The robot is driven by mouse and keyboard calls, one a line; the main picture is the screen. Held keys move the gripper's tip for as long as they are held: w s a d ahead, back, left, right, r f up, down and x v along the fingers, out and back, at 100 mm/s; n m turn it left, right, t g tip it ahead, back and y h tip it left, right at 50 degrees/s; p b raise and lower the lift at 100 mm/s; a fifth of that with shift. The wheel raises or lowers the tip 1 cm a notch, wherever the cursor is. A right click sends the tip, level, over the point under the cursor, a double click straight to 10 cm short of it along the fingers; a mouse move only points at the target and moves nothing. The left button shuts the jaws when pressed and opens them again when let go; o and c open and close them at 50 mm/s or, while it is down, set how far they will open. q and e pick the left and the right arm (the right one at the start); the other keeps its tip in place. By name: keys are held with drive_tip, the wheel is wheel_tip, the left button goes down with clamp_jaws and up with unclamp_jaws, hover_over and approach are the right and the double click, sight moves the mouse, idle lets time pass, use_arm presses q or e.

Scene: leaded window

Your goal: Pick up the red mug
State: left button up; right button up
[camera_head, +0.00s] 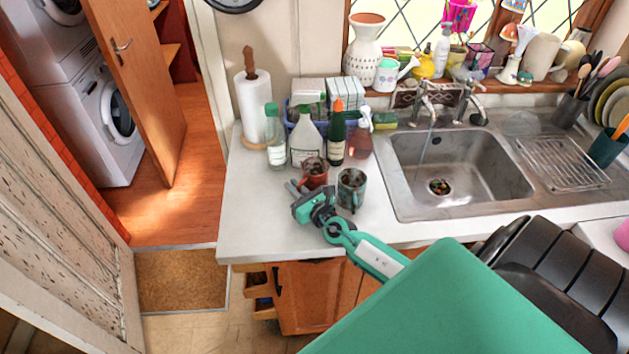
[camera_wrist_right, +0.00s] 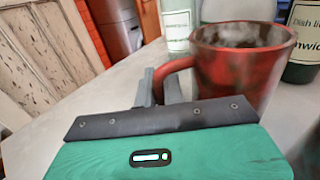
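The red mug (camera_head: 316,170) stands upright near the front of the white counter, beside a dark grey-green mug (camera_head: 352,188). In the right wrist view the red mug (camera_wrist_right: 245,65) fills the upper right, with its handle pointing left. My right gripper (camera_head: 297,188) is at the handle side of the mug. In the wrist view its two fingers (camera_wrist_right: 160,88) are close together with the red handle between them, with little or no gap showing. The mug's base is partly hidden by the gripper. My left gripper is not in view.
Bottles, including a white spray bottle (camera_head: 304,140) and a dark green bottle (camera_head: 336,138), stand behind the mugs. A paper towel roll (camera_head: 252,105) stands at left. The sink (camera_head: 460,170) lies to the right. The counter's front left is clear.

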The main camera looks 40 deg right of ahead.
clamp_jaws()
drive_tip(key=shift+r, duration=0.1)
drive_tip(key=shift+r+p, duration=0.3)
drive_tip(key=shift+r, duration=0.05)
wheel_tip(320, 180, up, 9)
drive_tip(key=p, duration=0.7)
